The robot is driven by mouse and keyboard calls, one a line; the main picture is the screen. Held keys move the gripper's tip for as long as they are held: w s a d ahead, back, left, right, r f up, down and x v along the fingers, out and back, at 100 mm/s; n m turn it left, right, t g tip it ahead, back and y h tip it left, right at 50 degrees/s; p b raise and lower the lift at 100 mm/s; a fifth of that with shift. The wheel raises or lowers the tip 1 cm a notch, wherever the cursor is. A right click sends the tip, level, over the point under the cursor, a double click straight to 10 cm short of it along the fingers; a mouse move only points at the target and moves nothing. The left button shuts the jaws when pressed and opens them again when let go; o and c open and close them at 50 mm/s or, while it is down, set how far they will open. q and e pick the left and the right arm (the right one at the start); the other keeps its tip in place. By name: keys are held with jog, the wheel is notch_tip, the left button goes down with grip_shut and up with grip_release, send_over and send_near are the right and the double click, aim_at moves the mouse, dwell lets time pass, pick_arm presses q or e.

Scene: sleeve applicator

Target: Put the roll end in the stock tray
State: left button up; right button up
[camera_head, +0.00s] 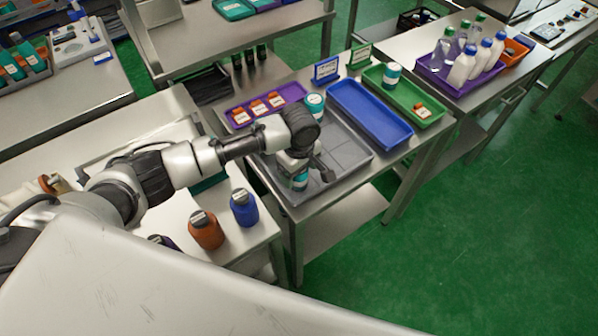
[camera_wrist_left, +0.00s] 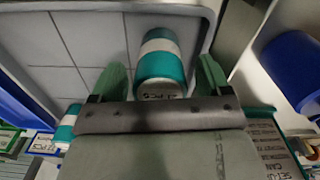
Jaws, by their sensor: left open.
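A teal-and-white roll (camera_head: 300,182), which looks like the roll end, is in the grey tray (camera_head: 350,150) near its front left. It also shows in the left wrist view (camera_wrist_left: 160,62), between my green fingertips with gaps on both sides. My left gripper (camera_head: 308,172) is open around it and partly hides it in the head view. A second teal-and-white roll (camera_head: 314,104) stands by the grey tray's back edge. A third roll (camera_head: 392,74) stands in the green tray (camera_head: 432,108). I cannot tell which tray is the stock tray. My right gripper is not in view.
An empty blue tray (camera_head: 370,112) lies between the grey and green trays. A purple tray (camera_head: 240,115) holds several small orange-and-white items. Blue (camera_head: 327,70) and green (camera_head: 359,56) signs stand behind. Orange (camera_head: 206,230) and blue (camera_head: 244,208) bottles stand at the front left.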

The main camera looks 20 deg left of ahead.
pick_arm(q)
notch_tip(320, 180, up, 11)
jog(key=shift+b, duration=0.35)
